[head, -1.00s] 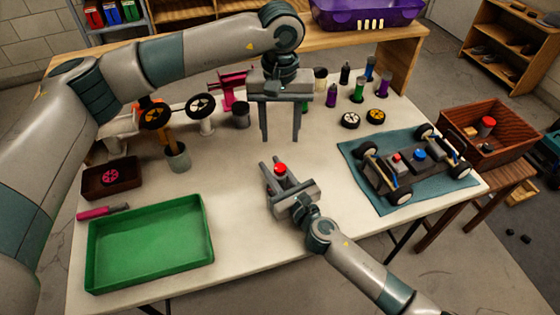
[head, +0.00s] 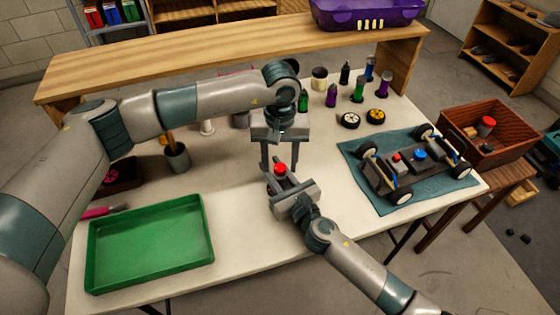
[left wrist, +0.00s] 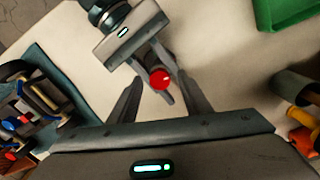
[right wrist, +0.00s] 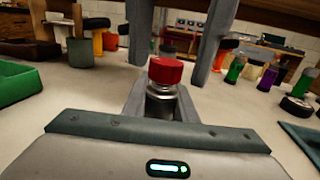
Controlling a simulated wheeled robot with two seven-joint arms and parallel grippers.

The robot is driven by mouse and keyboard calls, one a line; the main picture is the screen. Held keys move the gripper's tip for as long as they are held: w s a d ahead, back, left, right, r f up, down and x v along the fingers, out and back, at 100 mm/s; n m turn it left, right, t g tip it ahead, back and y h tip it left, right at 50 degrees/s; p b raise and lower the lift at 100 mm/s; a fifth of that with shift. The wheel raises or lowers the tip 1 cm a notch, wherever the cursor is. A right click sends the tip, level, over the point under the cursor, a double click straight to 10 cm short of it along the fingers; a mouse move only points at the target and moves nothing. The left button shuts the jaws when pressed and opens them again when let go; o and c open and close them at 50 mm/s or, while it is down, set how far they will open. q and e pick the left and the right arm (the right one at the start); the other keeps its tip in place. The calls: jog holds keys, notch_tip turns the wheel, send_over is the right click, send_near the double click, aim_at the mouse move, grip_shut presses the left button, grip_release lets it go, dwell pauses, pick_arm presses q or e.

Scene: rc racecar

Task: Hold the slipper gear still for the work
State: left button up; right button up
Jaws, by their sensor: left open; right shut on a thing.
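A small metal piece with a red top, seemingly the slipper gear (head: 280,168), stands upright in my right gripper (head: 282,180), above the middle of the table. In the right wrist view the red top (right wrist: 165,70) and the silvery body (right wrist: 162,104) show between the shut fingers. My left gripper (head: 279,160) is open and points down just over it. In the left wrist view the red top (left wrist: 160,79) lies between the open left fingertips. In the right wrist view the left fingers hang on either side of it, seemingly apart from it.
A green tray (head: 150,286) lies at the front left. An RC car (head: 412,166) sits on a teal mat (head: 458,188) at the right, by a wooden crate (head: 515,149). Several bottles and wheels (head: 349,120) stand at the back. My left arm hides part of the back left.

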pick_arm(q)
jog(key=c, duration=1.1)
jog(key=shift+o, duration=0.2)
jog(key=shift+n, duration=0.5)
jog(key=n, duration=0.3)
jog(key=shift+n, duration=0.3)
jog(key=n, duration=1.3)
